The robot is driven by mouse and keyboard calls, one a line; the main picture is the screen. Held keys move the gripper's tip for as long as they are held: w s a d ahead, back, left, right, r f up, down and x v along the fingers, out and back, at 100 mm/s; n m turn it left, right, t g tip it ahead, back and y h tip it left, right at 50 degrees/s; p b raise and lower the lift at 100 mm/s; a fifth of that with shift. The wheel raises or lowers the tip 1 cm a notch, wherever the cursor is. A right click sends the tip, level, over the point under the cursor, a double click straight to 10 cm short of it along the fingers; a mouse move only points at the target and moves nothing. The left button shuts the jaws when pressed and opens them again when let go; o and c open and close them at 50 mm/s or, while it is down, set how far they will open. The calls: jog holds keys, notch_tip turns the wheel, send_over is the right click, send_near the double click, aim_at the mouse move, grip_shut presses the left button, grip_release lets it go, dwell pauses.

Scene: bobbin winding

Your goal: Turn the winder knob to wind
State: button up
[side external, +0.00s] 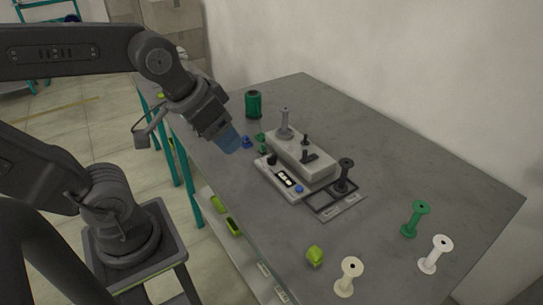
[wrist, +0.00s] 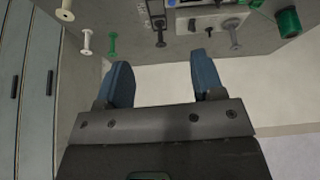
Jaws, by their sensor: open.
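The winder is a light grey box (side external: 310,160) with a grey spindle (side external: 284,122) upright on top and small dark posts beside it. Its front panel (side external: 284,181) carries a dark round knob (side external: 271,158), white switches and a blue button (side external: 298,188). I cannot tell for sure which part is the winder knob. My gripper (side external: 236,143) is held left of the winder, apart from the panel, its blue fingers pointing down toward the table edge. In the wrist view my gripper (wrist: 162,84) has its fingers wide apart with nothing between them. The winder (wrist: 208,20) is partly cut off at the top there.
A black bobbin (side external: 345,172) stands in a square frame right of the winder. A green thread spool (side external: 253,103) stands behind. Green (side external: 415,218) and white bobbins (side external: 435,253) and a yellow-green block (side external: 315,256) are toward the front right.

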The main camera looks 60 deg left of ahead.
jog(key=w+a+n+g, duration=0.25)
jog(key=w+n, duration=0.25)
jog(key=w, duration=0.3)
jog(key=n+g, duration=0.3)
jog(key=n, duration=0.9)
send_over(272, 156)
notch_tip(272, 156, down, 14)
jog(key=r, duration=0.1)
notch_tip(272, 156, down, 14)
jog(key=shift+f, duration=0.2)
jog(key=c, duration=0.9)
jog(key=shift+c, duration=0.2)
